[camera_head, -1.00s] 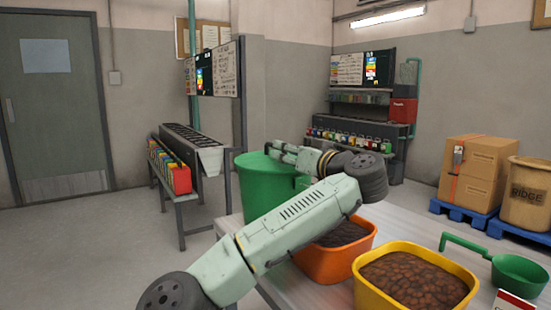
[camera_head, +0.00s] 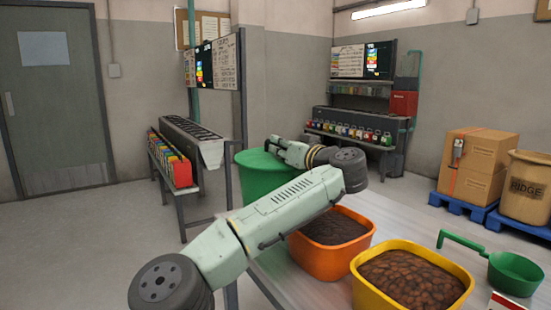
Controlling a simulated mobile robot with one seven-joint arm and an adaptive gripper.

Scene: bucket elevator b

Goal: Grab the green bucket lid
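A large green bucket (camera_head: 262,178) stands at the far left end of the table, behind my arm. My arm crosses in front of it, and the wrist end reaches over its right side. A flat green top surface shows at the bucket's upper left; I cannot tell whether it is a lid or the bucket's inside.
An orange tub (camera_head: 328,262) and a yellow tub (camera_head: 358,290) of brown material stand on the table (camera_head: 300,290). A green scoop (camera_head: 515,273) lies at the right. A bench with colourful containers (camera_head: 172,160) stands left behind. Floor at the left is clear.

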